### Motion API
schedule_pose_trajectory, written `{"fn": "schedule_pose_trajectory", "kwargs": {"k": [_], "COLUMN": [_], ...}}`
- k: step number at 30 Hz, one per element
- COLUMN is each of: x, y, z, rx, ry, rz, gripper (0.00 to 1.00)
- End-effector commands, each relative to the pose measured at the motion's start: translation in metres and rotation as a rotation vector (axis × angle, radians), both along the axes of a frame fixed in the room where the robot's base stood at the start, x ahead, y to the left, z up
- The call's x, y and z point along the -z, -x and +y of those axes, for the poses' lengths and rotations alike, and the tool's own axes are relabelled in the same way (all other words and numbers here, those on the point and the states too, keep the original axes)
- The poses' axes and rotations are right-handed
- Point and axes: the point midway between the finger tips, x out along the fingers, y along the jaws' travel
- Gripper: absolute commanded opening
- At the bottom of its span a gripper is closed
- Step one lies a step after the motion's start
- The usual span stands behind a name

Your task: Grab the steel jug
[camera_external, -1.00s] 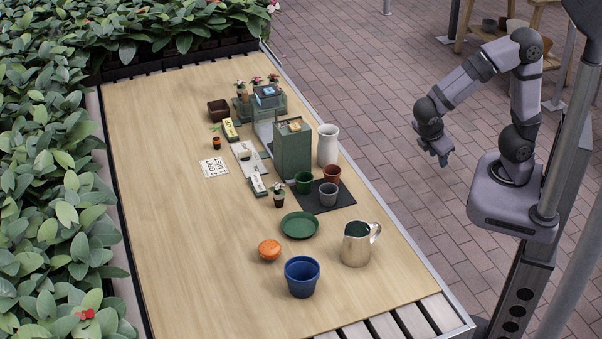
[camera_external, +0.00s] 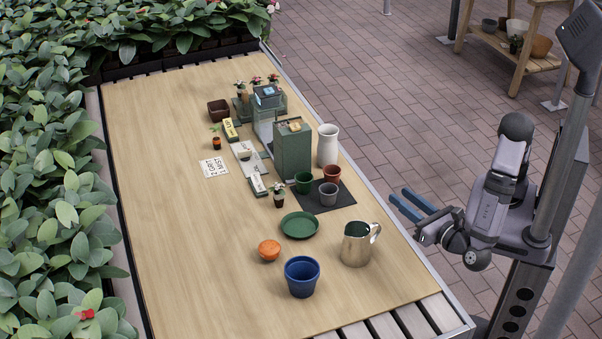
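The steel jug (camera_external: 355,247) stands upright on the wooden table near its right front edge. It is shiny, with a dark open mouth and a handle on its upper right side. My gripper (camera_external: 405,203) is to the upper right of the jug in the picture, apart from it, over or just beyond the table's right edge. Its two blue-grey fingers are spread and point left, with nothing between them.
A blue pot (camera_external: 301,277) and an orange round object (camera_external: 269,250) are left of the jug. A green saucer (camera_external: 299,225) lies behind it. Small pots on a dark mat (camera_external: 342,199) and a white vase (camera_external: 327,146) stand farther back. The table's left half (camera_external: 180,260) is largely clear.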

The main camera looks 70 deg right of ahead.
Motion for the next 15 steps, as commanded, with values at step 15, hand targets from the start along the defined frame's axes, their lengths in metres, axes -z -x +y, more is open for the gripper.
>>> {"fn": "schedule_pose_trajectory", "kwargs": {"k": [15], "x": [0.132], "y": [-0.001], "z": [-0.002], "rx": [0.005], "ry": [-0.001], "rz": [0.003], "gripper": [0.27]}}
